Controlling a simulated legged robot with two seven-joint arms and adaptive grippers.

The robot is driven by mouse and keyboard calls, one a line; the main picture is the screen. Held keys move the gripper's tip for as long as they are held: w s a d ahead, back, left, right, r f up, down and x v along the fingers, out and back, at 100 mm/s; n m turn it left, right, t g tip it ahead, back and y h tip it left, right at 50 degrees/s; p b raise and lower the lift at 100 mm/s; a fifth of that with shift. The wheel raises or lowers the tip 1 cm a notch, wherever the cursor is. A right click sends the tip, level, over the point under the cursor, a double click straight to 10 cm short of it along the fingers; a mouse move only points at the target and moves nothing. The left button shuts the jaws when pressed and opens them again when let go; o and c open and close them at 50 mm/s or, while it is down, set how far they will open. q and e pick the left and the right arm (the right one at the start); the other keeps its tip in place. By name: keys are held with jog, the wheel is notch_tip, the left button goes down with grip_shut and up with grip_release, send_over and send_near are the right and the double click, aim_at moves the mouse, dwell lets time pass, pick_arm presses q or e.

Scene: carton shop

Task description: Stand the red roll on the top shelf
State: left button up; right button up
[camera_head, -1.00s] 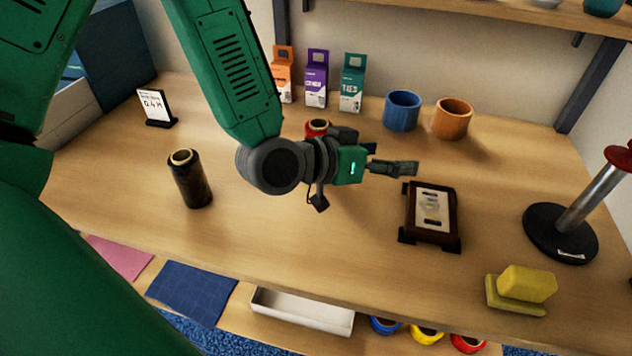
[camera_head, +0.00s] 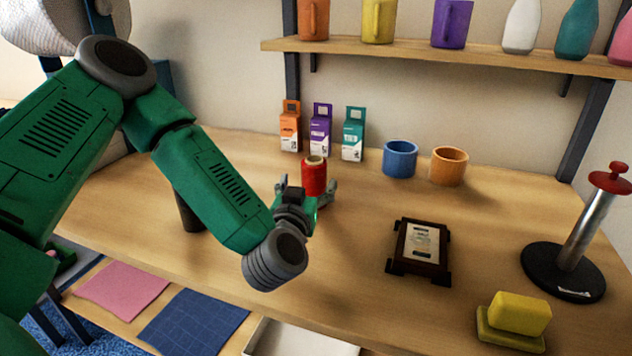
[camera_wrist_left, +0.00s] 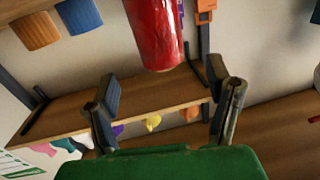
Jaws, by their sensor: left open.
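The red roll (camera_head: 314,176) stands upright at the back of the tabletop, its pale core showing on top; its lower part is partly hidden by my gripper. It also shows in the left wrist view (camera_wrist_left: 155,32), at the top of the picture, just beyond the fingertips. My left gripper (camera_head: 307,186) is open, with its two fingers apart on either side of the roll in the head view. In the left wrist view, the space between the fingers (camera_wrist_left: 170,100) is empty. A wall shelf (camera_head: 450,57) runs above the table. My right gripper is not in view.
Orange, yellow and purple mugs and several bottles stand on the shelf. Behind the roll are small boxes (camera_head: 321,130); right of it, a blue cup (camera_head: 400,159) and an orange cup (camera_head: 449,166).

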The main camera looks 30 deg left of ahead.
aim_at(311, 170)
pick_arm(q)
jog(key=shift+x, duration=0.8)
jog(key=x, duration=0.4)
jog(key=shift+a+r, duration=0.3)
jog(key=shift+a, duration=0.05)
jog(key=shift+w+a, duration=0.1)
jog(key=shift+w, duration=0.6)
jog(key=shift+d+r, duration=0.15)
jog(key=shift+d, duration=0.05)
jog(key=shift+c, duration=1.2)
jog(key=shift+a, duration=0.15)
jog(key=c, duration=1.4)
